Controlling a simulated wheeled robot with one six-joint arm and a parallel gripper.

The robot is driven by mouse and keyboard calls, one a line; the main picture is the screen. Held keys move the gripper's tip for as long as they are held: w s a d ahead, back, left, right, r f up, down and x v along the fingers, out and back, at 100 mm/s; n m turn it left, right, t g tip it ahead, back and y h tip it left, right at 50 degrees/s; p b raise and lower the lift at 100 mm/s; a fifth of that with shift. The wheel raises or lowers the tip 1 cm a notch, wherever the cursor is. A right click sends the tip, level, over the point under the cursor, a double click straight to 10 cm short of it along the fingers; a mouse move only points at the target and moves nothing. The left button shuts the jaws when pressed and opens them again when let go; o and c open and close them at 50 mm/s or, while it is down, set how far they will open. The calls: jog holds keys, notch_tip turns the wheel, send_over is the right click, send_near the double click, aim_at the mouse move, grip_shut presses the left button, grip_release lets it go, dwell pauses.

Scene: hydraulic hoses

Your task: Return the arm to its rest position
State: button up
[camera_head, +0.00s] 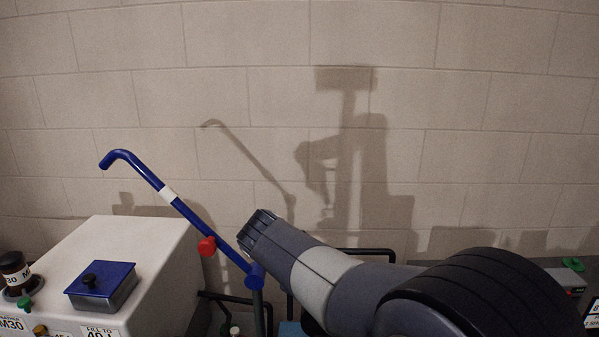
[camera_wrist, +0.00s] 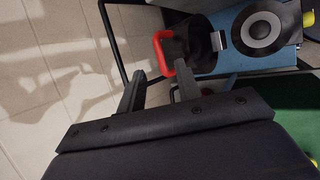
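My arm (camera_head: 325,275) reaches across the head view from the lower right, and its dark ridged end stands in front of the wall. My gripper's fingers cannot be made out there. In the wrist view my gripper (camera_wrist: 160,68) shows two dark fingers standing apart with a gap between them. Nothing is held between them. A red handle (camera_wrist: 160,52) on a dark part lies beyond the fingertips; whether it is touched cannot be told.
A white cabinet (camera_head: 150,250) with a blue-lidded box (camera_head: 100,285) stands at left. A blue lever (camera_head: 190,215) with a red knob (camera_head: 207,246) rises beside my arm. A blue unit with a round dark disc (camera_wrist: 257,30) is at upper right in the wrist view.

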jog(key=p+x, duration=0.1)
jog(key=x, duration=0.4)
jog(key=shift+d+f, duration=0.1)
jog(key=shift+f+b, duration=0.1)
jog(key=shift+b, duration=0.25)
jog(key=shift+s+r, duration=0.2)
jog(key=shift+s, duration=0.1)
jog(key=shift+w, duration=0.15)
